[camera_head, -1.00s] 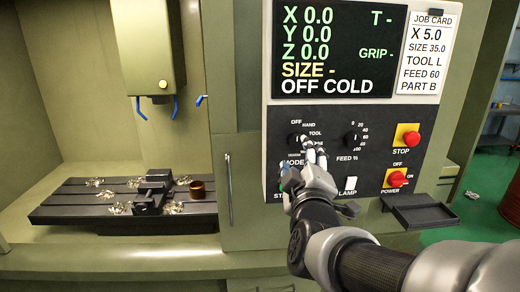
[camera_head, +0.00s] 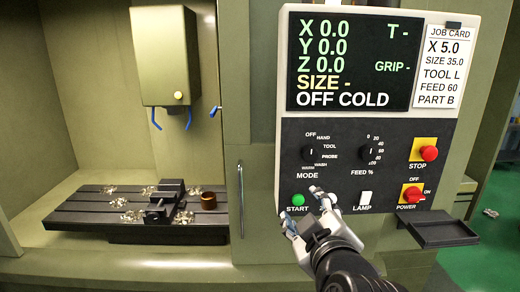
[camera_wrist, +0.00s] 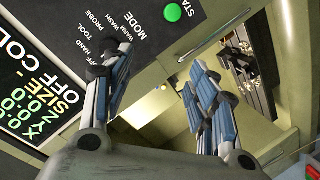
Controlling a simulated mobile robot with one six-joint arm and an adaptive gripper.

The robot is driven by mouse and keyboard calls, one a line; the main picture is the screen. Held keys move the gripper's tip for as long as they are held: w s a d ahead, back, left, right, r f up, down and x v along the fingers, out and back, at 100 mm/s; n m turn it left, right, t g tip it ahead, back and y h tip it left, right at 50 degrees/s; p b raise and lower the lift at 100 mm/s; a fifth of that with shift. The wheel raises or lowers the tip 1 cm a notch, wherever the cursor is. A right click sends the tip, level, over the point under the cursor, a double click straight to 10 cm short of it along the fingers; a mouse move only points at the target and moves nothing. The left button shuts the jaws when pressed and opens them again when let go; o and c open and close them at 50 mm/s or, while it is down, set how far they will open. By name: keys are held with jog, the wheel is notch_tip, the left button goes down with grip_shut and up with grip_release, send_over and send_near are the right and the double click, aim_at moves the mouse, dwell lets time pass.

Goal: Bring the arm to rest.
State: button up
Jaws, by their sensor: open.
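My gripper (camera_head: 304,208) is open and empty, in front of the lower part of the control panel (camera_head: 335,185). In the head view its fingers are beside and below the green START button (camera_head: 298,199), left of the white LAMP switch (camera_head: 365,198). In the wrist view my gripper (camera_wrist: 158,72) has its two fingers spread wide with nothing between them. The START button (camera_wrist: 172,12) shows beyond the fingertips there, apart from them. The MODE knob (camera_head: 308,153) and FEED knob (camera_head: 368,152) are clear of my gripper in the head view.
The screen (camera_head: 350,60) reads OFF COLD. The red STOP button (camera_head: 429,153) and POWER switch (camera_head: 412,194) are on the right, above a small dark shelf (camera_head: 438,230). A door handle (camera_head: 240,200) is left of the panel. A vise (camera_head: 165,200) and brown cylinder (camera_head: 208,200) sit on the machine table (camera_head: 80,217).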

jog(key=s+d+f+m+g+b, duration=0.1)
jog(key=s+d+f+m+g, duration=0.1)
jog(key=s+f+m+g, duration=0.2)
jog(key=s+d+f+m+g+b, duration=0.1)
jog(key=s+f+m+g, duration=0.3)
jog(key=s+f, duration=0.6)
jog(key=s+d+g, duration=0.1)
jog(key=s+g, duration=0.1)
jog(key=s, duration=0.6)
jog(key=shift+f+m+g+h, duration=0.3)
jog(key=shift+f+m, duration=0.1)
jog(key=shift+c, duration=0.4)
